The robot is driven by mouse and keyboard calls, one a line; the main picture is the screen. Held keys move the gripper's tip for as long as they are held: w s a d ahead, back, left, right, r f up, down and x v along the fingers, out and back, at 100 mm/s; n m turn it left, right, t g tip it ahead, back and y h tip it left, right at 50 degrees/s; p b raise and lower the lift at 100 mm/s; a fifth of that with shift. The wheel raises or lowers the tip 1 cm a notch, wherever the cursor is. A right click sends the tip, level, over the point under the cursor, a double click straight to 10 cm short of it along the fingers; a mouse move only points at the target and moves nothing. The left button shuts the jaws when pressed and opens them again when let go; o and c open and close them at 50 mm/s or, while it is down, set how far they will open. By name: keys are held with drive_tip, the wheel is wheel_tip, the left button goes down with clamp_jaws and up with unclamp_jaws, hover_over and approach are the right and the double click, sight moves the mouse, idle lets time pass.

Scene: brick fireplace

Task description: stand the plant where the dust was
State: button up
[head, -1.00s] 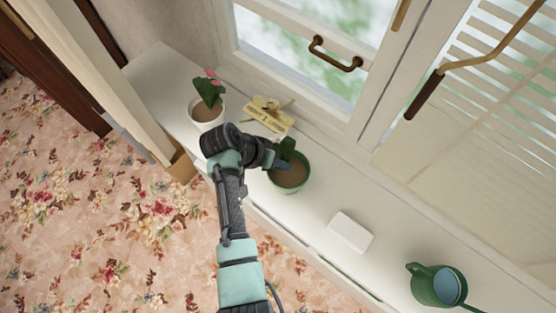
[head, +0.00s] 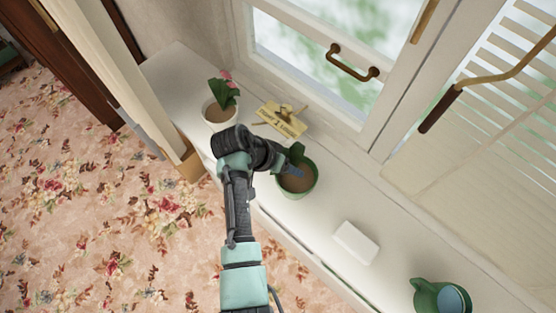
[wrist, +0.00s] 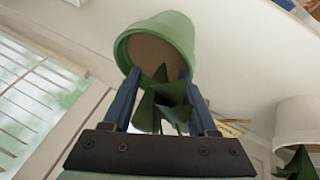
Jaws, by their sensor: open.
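A green pot (head: 297,187) with brown soil and dark green leaves stands on the white windowsill; it is large in the wrist view (wrist: 160,30). My gripper (head: 290,171) is open at this pot. In the wrist view its two blue fingers reach toward the soil and rim, with the leaves between them; whether they touch the pot I cannot tell. A second plant, in a white pot (head: 218,116) with a pink flower, stands to the left on the sill. I see no dust; parts of the sill are hidden behind my arm.
A tan lettered sign (head: 281,121) lies behind the pots. A white block (head: 355,242) and a green watering can (head: 437,297) are on the sill to the right. The window with its brown handle (head: 352,63) is behind. Bare sill (head: 328,212) lies between green pot and block.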

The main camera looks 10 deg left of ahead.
drive_tip(key=v, duration=1.2)
drive_tip(key=w+r+n+t+y, duration=0.1)
drive_tip(key=w+r+t, duration=0.3)
drive_tip(key=r, duration=0.5)
drive_tip(key=w+d+r+t+y, duration=0.15)
drive_tip(key=w+r+t, duration=0.3)
drive_tip(key=r, duration=0.45)
drive_tip(key=w+r+n+t+y, duration=0.1)
drive_tip(key=w+r+t+y, duration=0.15)
drive_tip(key=w+r, duration=0.45)
drive_tip(key=s+d+r+t, duration=0.1)
drive_tip(key=s+r+t, duration=0.2)
drive_tip(key=r, duration=0.6)
drive_tip(key=s+d+r+t, duration=0.2)
drive_tip(key=r+t, duration=0.1)
drive_tip(key=r, duration=0.5)
drive_tip(key=s+d+r+n+t, duration=0.2)
drive_tip(key=s+r+t, duration=0.5)
drive_tip(key=s+r, duration=0.7)
wheel_tip(320, 180, up, 4)
drive_tip(key=shift+s+f+t, duration=0.15)
drive_tip(key=shift+s+t, duration=0.1)
drive_tip(key=shift+t, duration=0.15)
drive_tip(key=shift+d+f+b, duration=0.1)
drive_tip(key=shift+b, duration=0.2)
